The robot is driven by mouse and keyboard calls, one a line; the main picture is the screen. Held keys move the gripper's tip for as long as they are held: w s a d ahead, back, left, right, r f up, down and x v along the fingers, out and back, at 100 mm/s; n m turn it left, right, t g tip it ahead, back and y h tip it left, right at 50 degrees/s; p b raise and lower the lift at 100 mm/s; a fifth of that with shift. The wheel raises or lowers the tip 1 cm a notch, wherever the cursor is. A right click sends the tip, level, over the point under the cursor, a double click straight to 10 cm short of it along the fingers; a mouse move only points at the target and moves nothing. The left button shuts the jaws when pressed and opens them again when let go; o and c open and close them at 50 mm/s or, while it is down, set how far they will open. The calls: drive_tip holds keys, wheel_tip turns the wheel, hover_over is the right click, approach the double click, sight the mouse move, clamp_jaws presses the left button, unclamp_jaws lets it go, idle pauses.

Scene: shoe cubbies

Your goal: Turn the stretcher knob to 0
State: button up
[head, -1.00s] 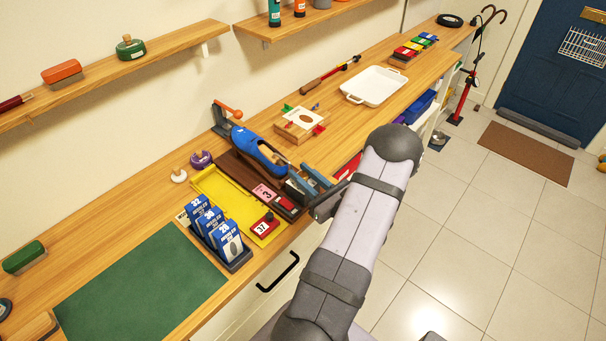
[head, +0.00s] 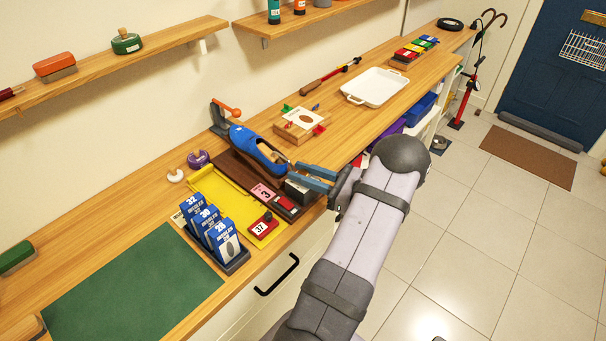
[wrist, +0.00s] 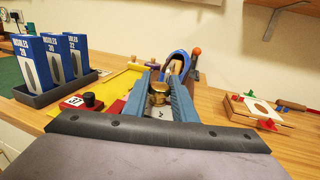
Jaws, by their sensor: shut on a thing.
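The blue shoe (head: 257,148) lies on the bench with the wooden stretcher form (head: 277,157) inside it. It also shows beyond my fingers in the wrist view (wrist: 178,60). The brass knob (wrist: 159,91) is between my two blue-grey fingers in the wrist view. My gripper (head: 300,176) is shut on the knob, as it also shows in the wrist view (wrist: 161,80). A dark grey block (head: 299,191) stands just under the fingers in the head view. The fingers hide the knob's sides, and I cannot read any setting on it.
A yellow tray (head: 222,201) and a rack of blue insole boxes (head: 237,261) stand left of the shoe. A red block marked 37 (head: 264,228) sits near the front edge. A wooden box with coloured pegs (head: 297,126) lies behind to the right. The green mat (head: 135,290) is clear.

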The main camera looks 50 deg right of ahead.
drive_tip(key=o, duration=1)
drive_tip(key=shift+s, duration=0.1)
drive_tip(key=b+v, duration=0.2)
drive_tip(key=v, duration=0.3)
drive_tip(key=shift+s+d, duration=0.15)
drive_tip(key=shift+s, duration=0.25)
drive_tip(key=shift+s+d, duration=0.15)
drive_tip(key=shift+s, duration=0.5)
drive_tip(key=shift+o, duration=0.2)
